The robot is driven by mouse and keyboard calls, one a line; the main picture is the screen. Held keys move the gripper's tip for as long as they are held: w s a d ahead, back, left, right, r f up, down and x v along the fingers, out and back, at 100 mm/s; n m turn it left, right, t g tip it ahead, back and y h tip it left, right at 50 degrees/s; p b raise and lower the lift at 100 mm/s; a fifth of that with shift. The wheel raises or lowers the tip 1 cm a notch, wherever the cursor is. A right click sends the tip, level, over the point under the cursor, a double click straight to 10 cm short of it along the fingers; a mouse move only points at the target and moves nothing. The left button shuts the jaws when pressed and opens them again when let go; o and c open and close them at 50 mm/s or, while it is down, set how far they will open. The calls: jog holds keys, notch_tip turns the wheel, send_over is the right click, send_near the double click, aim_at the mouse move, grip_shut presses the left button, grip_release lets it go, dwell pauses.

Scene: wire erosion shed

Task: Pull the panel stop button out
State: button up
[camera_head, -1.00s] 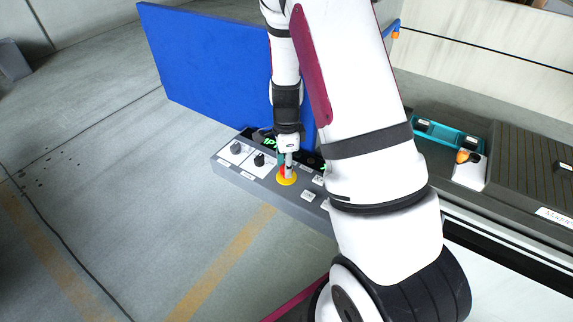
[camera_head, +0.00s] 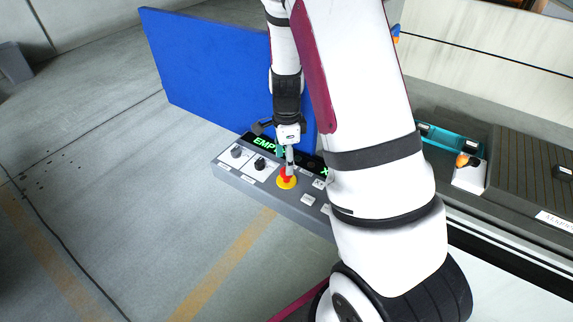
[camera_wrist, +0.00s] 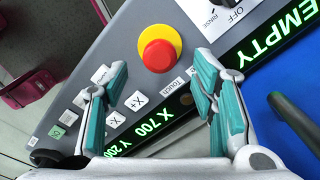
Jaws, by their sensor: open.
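The stop button (camera_wrist: 159,56) is a red mushroom head on a yellow ring, set in the grey control panel (camera_head: 229,178). In the head view the red button (camera_head: 285,173) is partly hidden behind my gripper (camera_head: 289,160). In the wrist view my gripper (camera_wrist: 160,88) is open, with its teal-padded fingers apart and nothing between them. The button lies beyond the fingertips, near the line between them, and appears clear of both fingers.
The panel has black knobs (camera_head: 260,163), labelled keys (camera_wrist: 136,101) and a green-lettered display (camera_wrist: 282,30) reading EMPTY. A blue board (camera_head: 205,65) stands behind the panel. A teal-framed tray (camera_head: 450,138) is at the right. Open floor lies left.

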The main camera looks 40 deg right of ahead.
notch_tip(320, 180, up, 9)
dwell(0.3)
dwell(0.5)
jog(key=s+a+r+n+t, duration=0.1)
jog(key=s+a+r+n, duration=0.35)
jog(key=r, duration=0.25)
jog(key=s+a+r+n+t, duration=0.1)
jog(key=s+a+r+n, duration=0.2)
jog(key=a+r+n, duration=0.3)
jog(key=s+a+r+n+t, duration=0.1)
jog(key=s+r+n, duration=0.2)
jog(key=s+n, duration=0.3)
jog(key=s+a+r+n+t, duration=0.2)
jog(key=s+r+n, duration=0.1)
jog(key=s+n, duration=0.3)
jog(key=shift+s+a, duration=0.25)
jog(key=shift+s, duration=0.3)
jog(key=shift+r, duration=0.1)
